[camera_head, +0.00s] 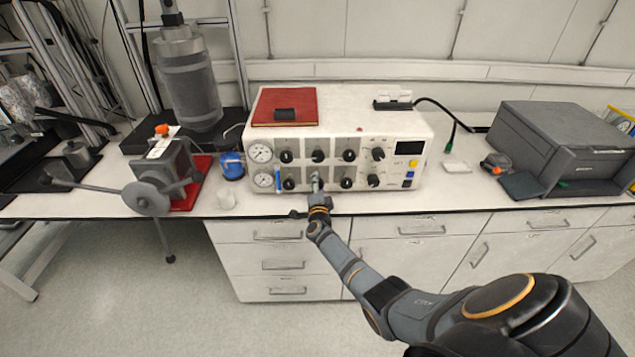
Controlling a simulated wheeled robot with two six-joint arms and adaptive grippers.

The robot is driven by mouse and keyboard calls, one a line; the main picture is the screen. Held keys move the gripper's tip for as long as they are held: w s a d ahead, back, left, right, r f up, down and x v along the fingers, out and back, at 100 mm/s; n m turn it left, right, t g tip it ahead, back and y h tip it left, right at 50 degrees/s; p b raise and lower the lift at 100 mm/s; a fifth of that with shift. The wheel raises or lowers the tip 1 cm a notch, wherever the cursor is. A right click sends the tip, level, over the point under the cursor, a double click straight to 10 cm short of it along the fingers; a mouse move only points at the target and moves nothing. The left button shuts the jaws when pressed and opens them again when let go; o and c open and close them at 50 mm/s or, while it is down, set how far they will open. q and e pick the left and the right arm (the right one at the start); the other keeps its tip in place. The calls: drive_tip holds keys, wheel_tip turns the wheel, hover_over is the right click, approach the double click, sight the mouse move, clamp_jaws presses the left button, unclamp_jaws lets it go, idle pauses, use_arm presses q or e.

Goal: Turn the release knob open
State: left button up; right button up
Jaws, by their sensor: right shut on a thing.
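The control box (415,140) is a white cabinet on the bench, with two rows of black knobs and two round gauges on its front. My right gripper (317,185) is at the lower row of knobs, its arm reaching up from the bottom right. It is shut on a knob between a lower-row black knob (289,184) on its left and another black knob (347,183) on its right. The gripper mostly hides the held knob, so its angle cannot be told. The panel labels are too small to read. My left gripper is out of view.
A red book (270,105) lies on the box. A grey lever device (150,180) and a blue round item (232,166) stand to the left, a dark grey printer-like machine (560,140) to the right. The bench's front edge runs just below my right gripper.

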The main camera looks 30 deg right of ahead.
drive_tip(key=shift+f+n, duration=0.1)
drive_tip(key=shift+n, duration=0.3)
drive_tip(key=o, duration=1.2)
drive_tip(key=v, duration=1.2)
